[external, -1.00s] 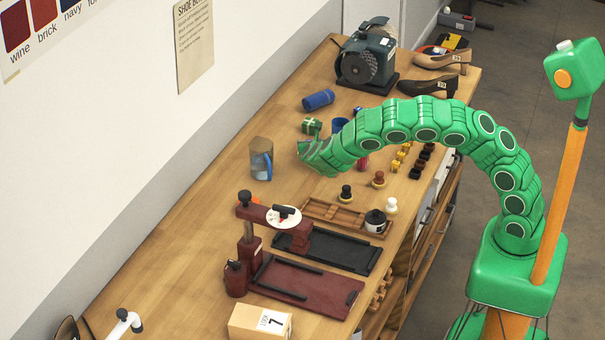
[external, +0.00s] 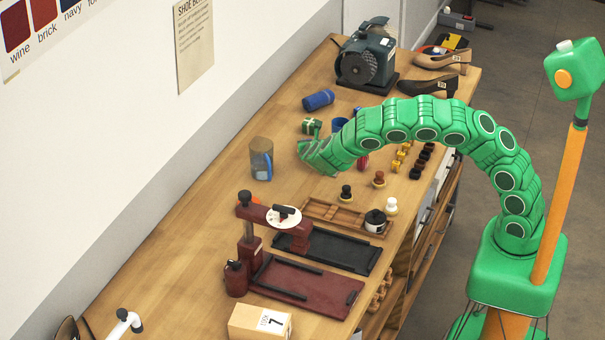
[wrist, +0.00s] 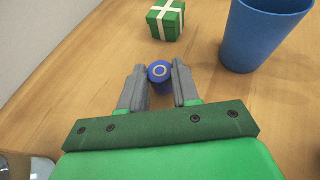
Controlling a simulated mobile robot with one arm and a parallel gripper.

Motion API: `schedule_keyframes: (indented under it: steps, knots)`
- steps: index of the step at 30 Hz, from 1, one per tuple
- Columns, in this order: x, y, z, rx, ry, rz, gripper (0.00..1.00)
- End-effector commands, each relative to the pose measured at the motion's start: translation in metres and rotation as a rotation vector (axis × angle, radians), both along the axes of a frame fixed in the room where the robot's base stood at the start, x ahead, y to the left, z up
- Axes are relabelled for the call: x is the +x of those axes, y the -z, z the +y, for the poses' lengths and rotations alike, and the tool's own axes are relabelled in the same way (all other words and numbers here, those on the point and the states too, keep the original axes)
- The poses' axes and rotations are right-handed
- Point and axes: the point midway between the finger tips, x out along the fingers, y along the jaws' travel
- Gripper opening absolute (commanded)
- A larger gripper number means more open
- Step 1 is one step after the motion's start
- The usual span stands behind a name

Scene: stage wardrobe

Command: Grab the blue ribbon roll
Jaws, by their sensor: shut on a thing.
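A small blue roll (wrist: 160,75) with a pale ring on its top, which I take for the blue ribbon roll, stands between the fingers of my gripper (wrist: 160,68) in the wrist view. The fingers are shut on its sides, and its lower part is partly hidden by them. In the external view my gripper (external: 309,146) is low over the middle of the wooden bench, and the small roll cannot be made out there.
A green box with white ribbon (wrist: 166,20) and a blue cup (wrist: 260,33) stand just beyond my gripper. A larger blue cylinder (external: 318,99) lies farther back. A bench grinder (external: 366,58) stands at the far end.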

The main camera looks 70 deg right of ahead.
Motion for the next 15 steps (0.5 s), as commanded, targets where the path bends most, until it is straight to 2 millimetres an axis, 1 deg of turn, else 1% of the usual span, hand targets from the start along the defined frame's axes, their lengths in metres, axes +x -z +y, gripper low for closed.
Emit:
schedule_keyframes:
  steps: [4,8,11,15]
  knots:
    - [0.001,-0.014,0.000,0.000,0.000,-0.004,0.03]
    - [-0.001,-0.033,0.001,0.001,0.000,-0.004,0.03]
    - [-0.010,-0.041,0.002,-0.001,-0.002,0.000,0.03]
    - [-0.023,-0.058,0.004,-0.001,0.000,-0.002,0.03]
